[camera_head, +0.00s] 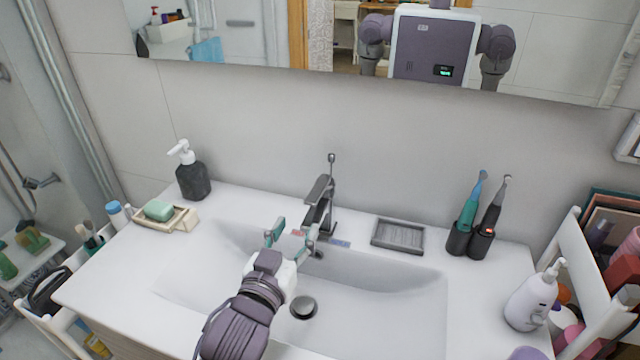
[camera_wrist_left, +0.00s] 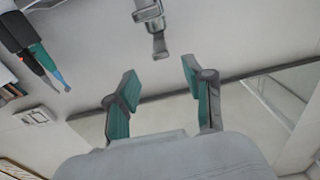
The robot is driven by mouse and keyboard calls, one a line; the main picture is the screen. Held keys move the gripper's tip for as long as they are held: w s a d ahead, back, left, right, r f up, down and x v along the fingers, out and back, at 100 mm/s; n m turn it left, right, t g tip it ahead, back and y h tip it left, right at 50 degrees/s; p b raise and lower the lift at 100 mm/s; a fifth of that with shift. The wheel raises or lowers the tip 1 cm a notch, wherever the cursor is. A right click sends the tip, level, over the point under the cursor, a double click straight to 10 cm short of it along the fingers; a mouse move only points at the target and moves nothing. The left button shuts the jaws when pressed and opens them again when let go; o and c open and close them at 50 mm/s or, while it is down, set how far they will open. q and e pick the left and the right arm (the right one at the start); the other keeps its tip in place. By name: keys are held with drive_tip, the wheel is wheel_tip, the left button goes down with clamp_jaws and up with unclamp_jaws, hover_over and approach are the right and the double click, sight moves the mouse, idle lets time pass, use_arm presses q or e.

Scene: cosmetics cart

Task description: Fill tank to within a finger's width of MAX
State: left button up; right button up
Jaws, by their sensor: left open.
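My left gripper (camera_head: 290,240) is over the basin, just in front of the grey faucet (camera_head: 319,192). Its teal-lined fingers are open, with nothing seen between them. In the left wrist view the open fingers (camera_wrist_left: 160,82) point toward the faucet (camera_wrist_left: 150,12), which shows at the top, beyond the fingertips. The fingers overlap the front of the faucet in the head view, so I cannot tell whether they touch it. I make out no tank with a MAX mark in either view. My right gripper is not in view.
The white sink (camera_head: 400,315) has a dark drain (camera_head: 303,307). A dark soap pump (camera_head: 192,180) and soap dish (camera_head: 180,219) stand left. A grey tray (camera_head: 398,235), two electric toothbrushes (camera_head: 468,215) and a white pump bottle (camera_head: 530,300) stand right. A mirror (camera_head: 560,50) hangs behind.

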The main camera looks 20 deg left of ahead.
use_arm(q)
drive_tip(key=p, duration=0.1)
approach(319, 187)
drive_tip(key=shift+w+r, duration=0.25)
drive_tip(key=shift+w, duration=0.15)
drive_tip(key=w+p, duration=0.1)
drive_tip(key=w, duration=0.6)
drive_tip(key=shift+f, duration=0.2)
drive_tip(key=shift+w+d, duration=0.1)
drive_tip(key=shift+w, duration=0.2)
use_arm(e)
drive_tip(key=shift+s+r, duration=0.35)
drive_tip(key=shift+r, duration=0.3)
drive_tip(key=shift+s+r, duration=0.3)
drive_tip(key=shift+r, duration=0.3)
use_arm(q)
drive_tip(key=shift+c, duration=0.3)
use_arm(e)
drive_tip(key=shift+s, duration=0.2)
use_arm(q)
clamp_jaws()
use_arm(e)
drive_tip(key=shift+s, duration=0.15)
